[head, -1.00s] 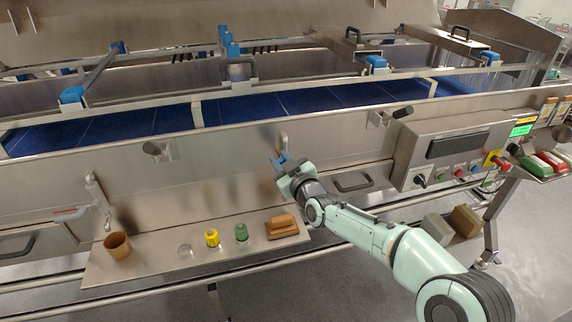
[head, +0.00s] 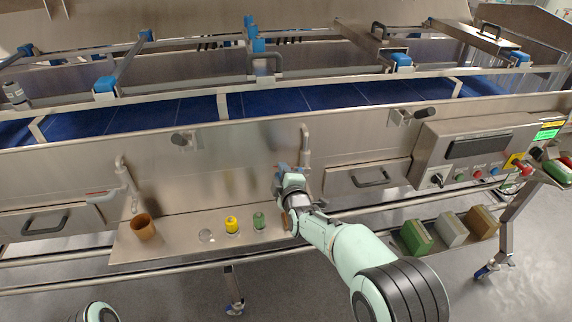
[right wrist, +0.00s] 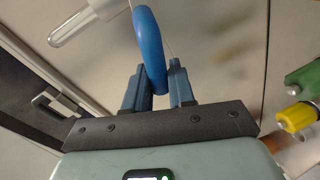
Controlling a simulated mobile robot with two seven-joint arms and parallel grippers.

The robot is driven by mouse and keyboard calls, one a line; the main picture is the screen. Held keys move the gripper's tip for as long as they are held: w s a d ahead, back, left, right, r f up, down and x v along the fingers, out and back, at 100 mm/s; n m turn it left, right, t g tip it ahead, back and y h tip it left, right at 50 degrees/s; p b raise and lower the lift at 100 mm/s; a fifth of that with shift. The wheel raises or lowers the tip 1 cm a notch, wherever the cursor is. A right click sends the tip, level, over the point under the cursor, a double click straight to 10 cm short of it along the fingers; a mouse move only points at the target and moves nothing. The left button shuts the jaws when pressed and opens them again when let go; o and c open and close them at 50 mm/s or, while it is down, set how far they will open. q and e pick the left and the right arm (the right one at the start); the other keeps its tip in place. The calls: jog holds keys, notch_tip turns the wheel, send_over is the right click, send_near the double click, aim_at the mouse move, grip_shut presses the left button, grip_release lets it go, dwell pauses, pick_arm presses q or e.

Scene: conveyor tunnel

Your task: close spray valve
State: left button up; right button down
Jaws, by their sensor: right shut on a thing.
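A blue curved handle (right wrist: 150,48), seemingly the spray valve's, stands between the two blue fingertips of my right gripper (right wrist: 158,88) in the right wrist view. The gripper is shut on it. In the head view my right gripper (head: 282,170) is at the machine's front panel, just left of an upright metal pipe (head: 304,146). The gripper hides most of the handle there. My left gripper is out of view.
Below the gripper, a steel shelf (head: 122,256) holds a brown cup (head: 143,227), a yellow-capped item (head: 232,225) and a green one (head: 259,220). A drawer (head: 340,184) is to the right. The blue conveyor belt (head: 200,110) runs behind the panel.

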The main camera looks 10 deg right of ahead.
jog(key=shift+a+f+n+h, duration=0.1)
jog(key=shift+f+n+h, duration=0.3)
jog(key=shift+f+n, duration=0.95)
jog(key=c, duration=1.1)
grip_release()
jog(key=shift+s+d+r, duration=0.1)
jog(key=shift+s+r, duration=0.35)
jog(key=shift+s, duration=1.75)
jog(key=shift+s+d+r, duration=0.1)
jog(key=shift+s+r, duration=0.35)
jog(key=shift+s, duration=1.7)
jog(key=shift+s+d+r, duration=0.1)
jog(key=shift+s+r, duration=0.35)
jog(key=shift+s, duration=1.75)
